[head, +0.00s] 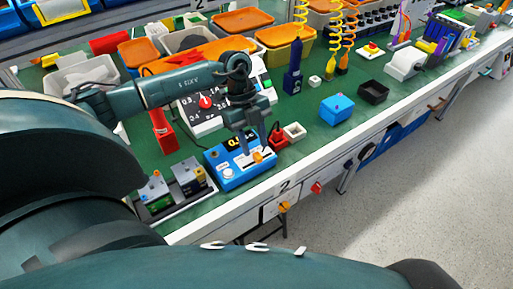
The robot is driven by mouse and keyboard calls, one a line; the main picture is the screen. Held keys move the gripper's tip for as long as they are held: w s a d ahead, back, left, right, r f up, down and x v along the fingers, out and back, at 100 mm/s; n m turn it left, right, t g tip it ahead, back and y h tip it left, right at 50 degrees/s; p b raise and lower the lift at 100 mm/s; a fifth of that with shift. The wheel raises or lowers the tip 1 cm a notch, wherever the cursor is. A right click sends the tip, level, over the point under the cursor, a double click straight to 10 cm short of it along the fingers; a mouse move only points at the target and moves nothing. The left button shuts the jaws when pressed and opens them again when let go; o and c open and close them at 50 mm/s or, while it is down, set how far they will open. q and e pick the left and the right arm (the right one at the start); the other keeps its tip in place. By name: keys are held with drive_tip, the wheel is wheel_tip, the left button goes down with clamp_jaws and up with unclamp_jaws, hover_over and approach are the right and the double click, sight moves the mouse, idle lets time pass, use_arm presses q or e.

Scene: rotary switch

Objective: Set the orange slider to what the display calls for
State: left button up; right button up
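The blue switch box (238,176) sits near the front edge of the green bench, in the middle of the head view. My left gripper (253,148) points down just above the box, close to the slider. Its fingers look apart, with nothing visible between them. Contact with the slider is not clear. My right gripper is out of view.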

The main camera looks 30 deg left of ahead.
sight(257, 156)
use_arm(q)
drive_tip(key=shift+x, duration=1.45)
clamp_jaws()
